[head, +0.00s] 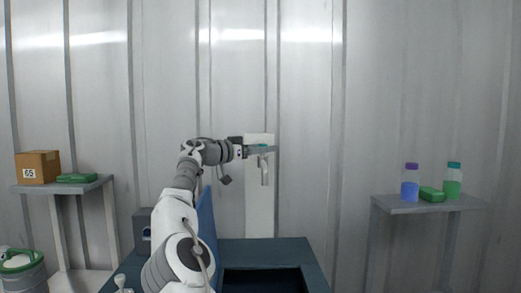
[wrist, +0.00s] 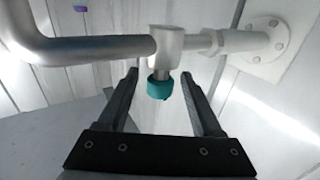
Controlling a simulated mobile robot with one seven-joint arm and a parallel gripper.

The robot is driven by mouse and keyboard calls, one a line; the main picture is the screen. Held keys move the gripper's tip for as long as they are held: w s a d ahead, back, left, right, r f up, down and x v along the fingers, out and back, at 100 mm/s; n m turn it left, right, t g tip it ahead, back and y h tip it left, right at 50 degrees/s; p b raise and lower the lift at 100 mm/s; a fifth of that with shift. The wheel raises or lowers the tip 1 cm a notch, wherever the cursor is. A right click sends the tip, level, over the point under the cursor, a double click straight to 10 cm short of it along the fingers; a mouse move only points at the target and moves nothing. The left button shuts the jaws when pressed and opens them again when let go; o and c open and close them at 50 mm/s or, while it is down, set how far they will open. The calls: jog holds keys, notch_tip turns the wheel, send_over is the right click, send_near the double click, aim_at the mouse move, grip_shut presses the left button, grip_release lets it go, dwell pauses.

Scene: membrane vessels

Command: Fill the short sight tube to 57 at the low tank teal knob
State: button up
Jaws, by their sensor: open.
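The teal knob (wrist: 160,88) sits on the end of a grey valve body (wrist: 166,45) in the wrist view. A bent grey pipe (wrist: 85,48) leads into the valve, and a wall flange (wrist: 265,38) is at its other side. My gripper (wrist: 160,73) is open, with one finger on each side of the knob and visible gaps between. In the head view my gripper (head: 262,148) is at the pale upright panel (head: 260,205), above a downward spout (head: 264,172). A trace of teal shows between the fingers. I cannot make out the sight tube or its scale.
A dark blue bench (head: 262,250) with a recess and an upright blue board (head: 208,218) stands below my arm. A left shelf (head: 88,185) holds a box marked 65 (head: 37,167). A right shelf (head: 425,206) holds a purple-capped bottle (head: 410,188) and a teal-capped bottle (head: 453,186).

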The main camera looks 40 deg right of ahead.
jog(key=w+a+b, duration=0.2)
jog(key=a, duration=1.5)
jog(key=shift+a, duration=0.15)
